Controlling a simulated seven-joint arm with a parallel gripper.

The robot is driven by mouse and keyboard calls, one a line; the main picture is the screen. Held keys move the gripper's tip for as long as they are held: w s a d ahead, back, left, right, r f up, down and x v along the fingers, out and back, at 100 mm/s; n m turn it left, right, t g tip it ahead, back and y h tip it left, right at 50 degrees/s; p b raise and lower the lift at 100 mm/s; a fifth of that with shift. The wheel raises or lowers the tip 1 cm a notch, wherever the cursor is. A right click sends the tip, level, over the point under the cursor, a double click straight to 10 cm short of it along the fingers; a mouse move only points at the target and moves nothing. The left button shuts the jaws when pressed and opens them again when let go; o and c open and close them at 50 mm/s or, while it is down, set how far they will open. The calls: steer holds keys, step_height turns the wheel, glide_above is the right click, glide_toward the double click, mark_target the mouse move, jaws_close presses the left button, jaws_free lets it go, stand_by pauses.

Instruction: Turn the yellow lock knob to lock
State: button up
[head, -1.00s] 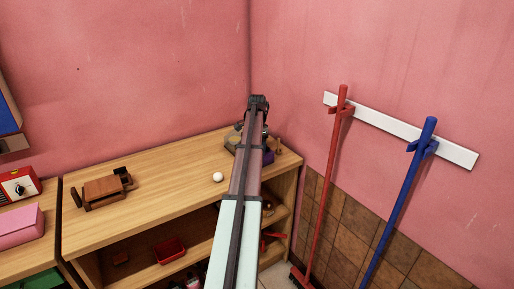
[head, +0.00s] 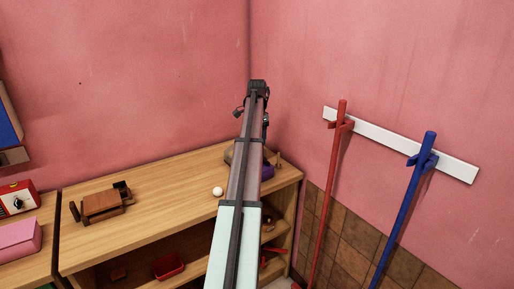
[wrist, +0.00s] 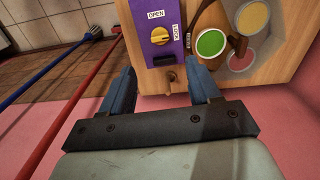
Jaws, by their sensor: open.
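The yellow lock knob (wrist: 160,36) shows in the wrist view on a purple panel (wrist: 171,14). White labels read OPEN above the knob and LOCK to its right. My gripper (wrist: 160,78) is open and empty, its two blue-grey fingers apart. The knob lies beyond the fingertips, roughly between them in the picture, and the gripper does not touch it. In the head view my arm hides most of the panel; only a bit of purple (head: 268,172) shows beside the arm on the shelf top. The knob is hidden there.
The wooden shelf top (head: 160,215) carries a white ball (head: 217,191) and a brown wooden toy (head: 104,204). Green (wrist: 210,43) and yellow (wrist: 252,18) round pieces sit beside the panel. A red broom (head: 330,190) and a blue broom (head: 408,205) hang on the right wall.

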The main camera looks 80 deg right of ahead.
steer(key=shift+r, duration=0.95)
